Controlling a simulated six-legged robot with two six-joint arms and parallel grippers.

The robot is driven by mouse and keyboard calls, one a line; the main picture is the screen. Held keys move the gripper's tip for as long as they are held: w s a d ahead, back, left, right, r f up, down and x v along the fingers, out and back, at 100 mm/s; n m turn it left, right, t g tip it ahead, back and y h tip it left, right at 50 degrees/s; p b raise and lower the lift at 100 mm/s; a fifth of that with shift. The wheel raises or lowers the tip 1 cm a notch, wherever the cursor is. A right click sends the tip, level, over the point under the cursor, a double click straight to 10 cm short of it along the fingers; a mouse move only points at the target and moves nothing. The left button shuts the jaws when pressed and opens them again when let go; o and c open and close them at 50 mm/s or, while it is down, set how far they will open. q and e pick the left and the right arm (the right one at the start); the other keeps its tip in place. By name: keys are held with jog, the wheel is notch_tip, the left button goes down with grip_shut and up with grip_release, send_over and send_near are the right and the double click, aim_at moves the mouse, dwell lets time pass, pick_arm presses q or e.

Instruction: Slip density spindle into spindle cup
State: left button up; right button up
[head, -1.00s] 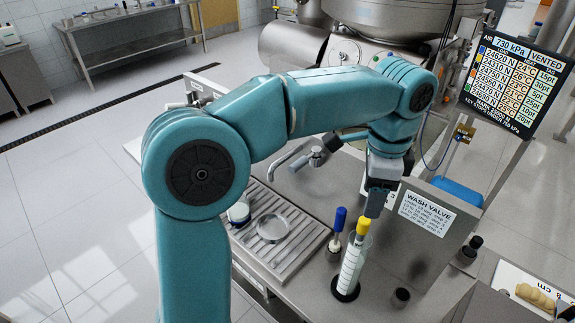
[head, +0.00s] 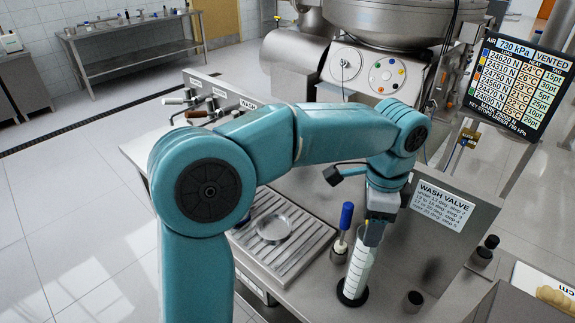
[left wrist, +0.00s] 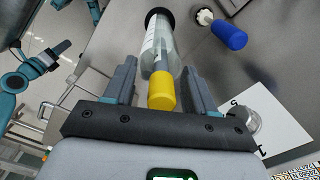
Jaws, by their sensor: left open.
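The density spindle shows by its yellow cap (left wrist: 161,92), which sticks up from a clear graduated cylinder (head: 357,272) on a round black foot. In the head view my left gripper (head: 370,235) hides the cap. In the left wrist view my left gripper (left wrist: 159,68) is open, with one finger on each side of the cap and gaps showing.
A blue-handled tool (head: 345,220) stands close to the left of the cylinder. A ribbed tray (head: 245,258) with a round dish (head: 273,228) lies further left. The wash valve panel (head: 450,222) stands to the right. Bare counter lies between cylinder and panel.

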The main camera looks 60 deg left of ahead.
pick_arm(q)
jog(key=shift+a, duration=0.1)
jog(key=c, duration=0.3)
grip_shut()
jog(key=shift+r+p, duration=2.8)
jog(key=shift+r, duration=0.15)
jog(key=shift+r+p, duration=0.95)
jog(key=shift+r, duration=0.45)
notch_tip(320, 180, up, 15)
jog(key=shift+f, duration=0.1)
